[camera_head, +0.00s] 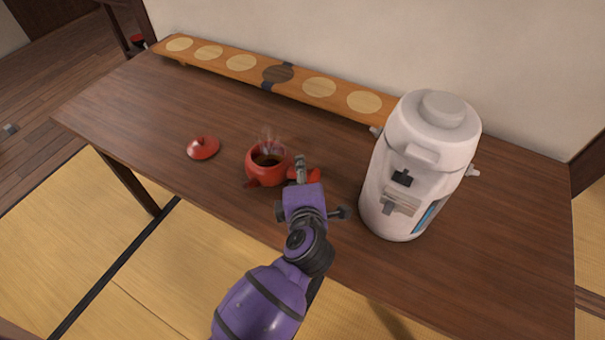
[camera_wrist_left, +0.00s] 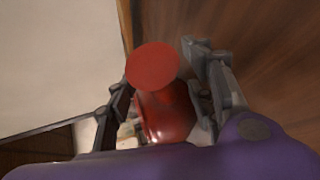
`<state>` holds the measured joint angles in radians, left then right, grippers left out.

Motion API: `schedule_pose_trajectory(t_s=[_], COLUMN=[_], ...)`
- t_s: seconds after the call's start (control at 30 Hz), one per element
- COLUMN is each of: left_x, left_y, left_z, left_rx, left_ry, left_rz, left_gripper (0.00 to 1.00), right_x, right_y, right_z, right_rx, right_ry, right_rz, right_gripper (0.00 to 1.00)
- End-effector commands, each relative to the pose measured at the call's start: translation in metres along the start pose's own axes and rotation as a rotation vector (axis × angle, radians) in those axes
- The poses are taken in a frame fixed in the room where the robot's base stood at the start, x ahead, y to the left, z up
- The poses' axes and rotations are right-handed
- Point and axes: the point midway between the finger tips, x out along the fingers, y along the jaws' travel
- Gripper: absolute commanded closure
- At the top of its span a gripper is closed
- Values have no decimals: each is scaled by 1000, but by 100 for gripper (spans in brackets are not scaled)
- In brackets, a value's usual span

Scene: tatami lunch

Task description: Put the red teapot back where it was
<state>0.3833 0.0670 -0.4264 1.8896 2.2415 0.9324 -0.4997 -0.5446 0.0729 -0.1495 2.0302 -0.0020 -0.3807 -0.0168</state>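The red teapot (camera_head: 268,166) stands upright on the brown table, open at the top, with dark contents and steam rising. Its handle (camera_head: 315,175) points right, beside my gripper. Its round red lid (camera_head: 203,148) lies on the table to its left. My left gripper (camera_head: 301,170) is at the handle. In the left wrist view, the handle's round red end (camera_wrist_left: 153,66) lies between the two fingers (camera_wrist_left: 160,75), with the teapot body (camera_wrist_left: 168,118) behind it. The contact between fingers and handle is not clear. My right gripper is not in view.
A white hot-water dispenser (camera_head: 422,165) stands on the table (camera_head: 130,118) to the right of the teapot. A long wooden board (camera_head: 298,78) with pale round spots and one dark round spot (camera_head: 278,74) runs along the wall. The table's left part is clear.

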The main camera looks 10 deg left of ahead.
Motion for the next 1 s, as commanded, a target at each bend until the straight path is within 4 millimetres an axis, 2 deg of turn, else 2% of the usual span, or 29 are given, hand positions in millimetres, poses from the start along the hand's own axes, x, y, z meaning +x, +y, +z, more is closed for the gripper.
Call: schedule_pose_trajectory(t_s=[0.27,0.33,0.8,1.0], left_x=[-1,-9,-101,-119], left_y=[4,2,2,2], left_z=[1,0,0,0], left_rx=[0,0,-1,-1], left_ry=[-1,-1,0,0], left_rz=[1,-1,-3,-1], left_gripper=[52,52,52,52], right_x=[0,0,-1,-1], right_y=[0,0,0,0], right_z=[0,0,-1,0], right_rx=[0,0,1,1], right_ry=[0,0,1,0], right_rz=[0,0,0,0], right_gripper=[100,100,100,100])
